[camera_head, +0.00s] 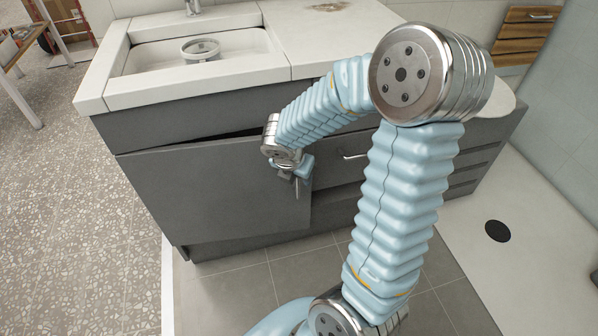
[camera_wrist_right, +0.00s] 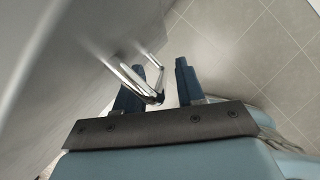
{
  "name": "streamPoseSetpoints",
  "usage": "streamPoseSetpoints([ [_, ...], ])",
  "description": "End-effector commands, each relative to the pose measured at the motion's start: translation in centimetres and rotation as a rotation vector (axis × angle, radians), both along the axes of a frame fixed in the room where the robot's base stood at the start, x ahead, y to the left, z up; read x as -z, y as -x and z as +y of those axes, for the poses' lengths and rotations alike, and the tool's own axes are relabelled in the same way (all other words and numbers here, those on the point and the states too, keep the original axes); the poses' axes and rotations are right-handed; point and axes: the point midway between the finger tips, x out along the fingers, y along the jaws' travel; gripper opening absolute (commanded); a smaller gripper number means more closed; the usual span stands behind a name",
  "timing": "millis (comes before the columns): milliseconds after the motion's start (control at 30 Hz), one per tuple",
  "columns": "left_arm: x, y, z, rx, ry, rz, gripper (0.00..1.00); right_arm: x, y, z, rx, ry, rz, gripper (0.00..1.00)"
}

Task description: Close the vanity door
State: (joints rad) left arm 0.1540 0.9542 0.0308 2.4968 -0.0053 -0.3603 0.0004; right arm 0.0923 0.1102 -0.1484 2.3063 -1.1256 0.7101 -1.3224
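The grey vanity door (camera_head: 205,190) is on the left of the vanity front. A dark gap shows along its top edge, so it stands slightly ajar. My right gripper (camera_head: 297,183) is at the right edge of the door, pointing down. In the right wrist view the gripper (camera_wrist_right: 158,92) has its two blue fingers apart. A metal bar handle (camera_wrist_right: 135,78) reaches between them, close to the left finger; I cannot tell whether it touches. The door's grey face (camera_wrist_right: 60,60) fills the left of that view. My left gripper is not in view.
The white countertop (camera_head: 285,40) with a sink (camera_head: 225,60) lies above the door. Drawers with a metal handle (camera_head: 355,157) are to the right. Grey floor tiles (camera_head: 235,290) are clear in front. A white shower floor (camera_head: 510,220) lies at the right.

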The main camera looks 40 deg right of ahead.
Motion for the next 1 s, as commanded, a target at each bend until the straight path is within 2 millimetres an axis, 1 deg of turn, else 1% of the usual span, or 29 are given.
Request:
streamPoseSetpoints([
  [233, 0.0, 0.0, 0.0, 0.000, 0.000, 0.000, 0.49, 0.0, 0.0, 0.1, -0.002, -0.003, 0.002, 0.38],
  [333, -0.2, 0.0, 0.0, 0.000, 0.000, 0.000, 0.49, -0.8, 0.1, 0.4, -0.003, -0.002, 0.000, 0.38],
  [467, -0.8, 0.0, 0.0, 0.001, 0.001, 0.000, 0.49, -3.1, 0.4, 1.2, -0.003, -0.002, -0.001, 0.38],
  [567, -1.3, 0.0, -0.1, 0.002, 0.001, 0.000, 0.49, -5.6, 0.8, 2.1, -0.003, -0.002, -0.004, 0.38],
  [633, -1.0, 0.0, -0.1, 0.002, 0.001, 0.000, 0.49, -7.0, 0.9, 2.7, -0.003, -0.001, -0.006, 0.38],
  [800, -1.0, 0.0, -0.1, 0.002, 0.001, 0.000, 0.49, -10.3, 1.6, 4.1, -0.002, -0.003, -0.004, 0.38],
  [900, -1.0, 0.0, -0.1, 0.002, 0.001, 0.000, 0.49, -11.7, 1.8, 4.6, -0.002, -0.003, -0.001, 0.38],
  [1000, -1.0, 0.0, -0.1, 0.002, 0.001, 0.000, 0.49, -12.5, 1.9, 4.9, -0.002, -0.002, 0.001, 0.38],
])
